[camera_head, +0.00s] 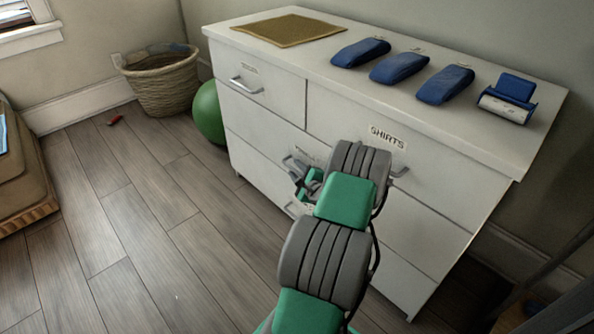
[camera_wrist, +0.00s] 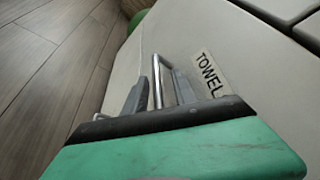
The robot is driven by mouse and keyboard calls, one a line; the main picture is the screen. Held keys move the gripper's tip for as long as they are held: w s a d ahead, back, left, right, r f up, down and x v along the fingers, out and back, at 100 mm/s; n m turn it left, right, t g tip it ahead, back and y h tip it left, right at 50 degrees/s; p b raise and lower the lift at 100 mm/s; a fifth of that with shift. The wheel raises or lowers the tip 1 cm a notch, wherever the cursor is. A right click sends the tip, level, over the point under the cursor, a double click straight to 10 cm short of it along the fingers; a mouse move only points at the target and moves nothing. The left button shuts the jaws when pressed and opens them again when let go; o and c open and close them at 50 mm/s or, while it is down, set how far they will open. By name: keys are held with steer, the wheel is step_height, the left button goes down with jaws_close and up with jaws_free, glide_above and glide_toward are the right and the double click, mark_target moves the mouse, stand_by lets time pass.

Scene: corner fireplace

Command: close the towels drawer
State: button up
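The towels drawer (camera_wrist: 222,50) has a white front and a label reading "TOWEL", with its end cut off by my gripper. Its metal bar handle (camera_wrist: 156,84) lies between the two grey fingers of my gripper (camera_wrist: 163,92). The fingers are close to the bar on both sides; whether they press on it I cannot tell. In the head view my gripper (camera_head: 301,172) is at the dresser's front, left of the "SHIRTS" label, and my arm hides much of the drawer there. How far the drawer stands out is not clear.
The white dresser (camera_head: 270,150) carries a mat (camera_head: 290,29), several blue folded items (camera_head: 398,67) and a blue-and-white item (camera_head: 508,98). A green ball (camera_head: 208,112) and a wicker basket (camera_head: 162,82) stand at its left. The wooden floor (camera_head: 130,230) in front is mostly clear.

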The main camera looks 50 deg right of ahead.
steer(key=p+v, duration=0.2)
steer(key=v, duration=0.6)
steer(key=shift+w, duration=0.1)
steer(key=w+a+r+n+g+y+p, duration=0.2)
steer(key=w+a+r+n+y+p, duration=0.15)
steer(key=a+r+n+p, duration=0.4)
steer(key=w+a+r+n+g+y+p, duration=0.15)
steer(key=w+a+r+n+p, duration=0.3)
steer(key=a+r, duration=0.5)
steer(key=w+a+r+n+g+y+p, duration=0.1)
steer(key=w+a+r+n+y+p, duration=0.4)
steer(key=a+r, duration=0.35)
steer(key=s+a+r+n+g+h+p, duration=0.1)
steer(key=s+a+r+n+g+p, duration=0.2)
steer(key=r, duration=0.9)
steer(key=s+a+r+n+g+h+p, duration=0.2)
steer(key=s+a+r+n+g+p, duration=0.1)
steer(key=s+a+r+n+p, duration=0.7)
steer(key=s+a+r+p, duration=0.3)
steer(key=a+p, duration=0.2)
steer(key=a, duration=0.2)
steer(key=shift+s, duration=0.4)
